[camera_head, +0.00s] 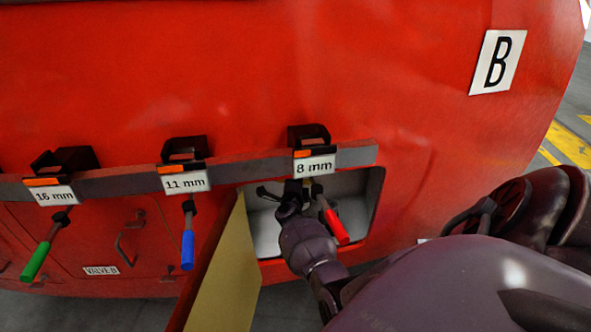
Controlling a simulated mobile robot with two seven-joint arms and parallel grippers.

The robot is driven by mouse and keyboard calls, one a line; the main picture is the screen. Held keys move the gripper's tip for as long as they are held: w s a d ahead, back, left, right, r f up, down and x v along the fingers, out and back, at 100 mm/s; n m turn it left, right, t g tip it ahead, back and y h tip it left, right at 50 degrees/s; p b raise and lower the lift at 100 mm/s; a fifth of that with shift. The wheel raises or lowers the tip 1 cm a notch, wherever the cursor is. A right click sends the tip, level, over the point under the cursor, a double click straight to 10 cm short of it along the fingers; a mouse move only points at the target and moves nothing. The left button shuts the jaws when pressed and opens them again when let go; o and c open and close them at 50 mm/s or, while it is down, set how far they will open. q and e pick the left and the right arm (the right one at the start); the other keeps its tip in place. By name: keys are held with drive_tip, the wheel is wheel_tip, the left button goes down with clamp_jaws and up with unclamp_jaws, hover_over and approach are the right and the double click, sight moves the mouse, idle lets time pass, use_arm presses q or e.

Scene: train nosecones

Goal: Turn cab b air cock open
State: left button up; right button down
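A red cab front carries a white plate marked B (497,62) at upper right. Below the 8 mm label is an open pale-lined recess (358,205), its door (227,275) swung out on the left. My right arm comes in from the lower right, and its gripper (288,192) is at the mouth of this recess. A dark piece sticks out left of the gripper; I cannot tell whether it is a finger or a cock handle. The air cock itself is not clearly visible, and the gripper's finger opening is unclear. My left gripper is out of view.
A grey rail (128,184) crosses above the recess. From it hang a red-handled tool (333,226), close right of my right gripper, a blue-handled tool (188,248) and a green-handled tool (36,262). A closed hatch labelled VALVE-B (101,270) is at lower left.

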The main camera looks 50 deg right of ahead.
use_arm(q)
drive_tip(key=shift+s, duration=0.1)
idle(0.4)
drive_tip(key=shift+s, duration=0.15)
use_arm(e)
drive_tip(key=c, duration=1.1)
unclamp_jaws()
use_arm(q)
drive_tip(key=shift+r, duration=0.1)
use_arm(e)
drive_tip(key=shift+s+a+r, duration=0.1)
drive_tip(key=shift+a, duration=0.05)
use_arm(q)
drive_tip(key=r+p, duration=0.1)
drive_tip(key=p, duration=0.1)
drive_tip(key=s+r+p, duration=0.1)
drive_tip(key=p, duration=0.1)
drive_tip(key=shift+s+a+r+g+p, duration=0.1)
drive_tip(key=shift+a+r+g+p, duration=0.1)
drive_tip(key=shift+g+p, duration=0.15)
use_arm(e)
drive_tip(key=v, duration=1)
drive_tip(key=shift+s+a, duration=0.15)
drive_tip(key=shift+a, duration=0.05)
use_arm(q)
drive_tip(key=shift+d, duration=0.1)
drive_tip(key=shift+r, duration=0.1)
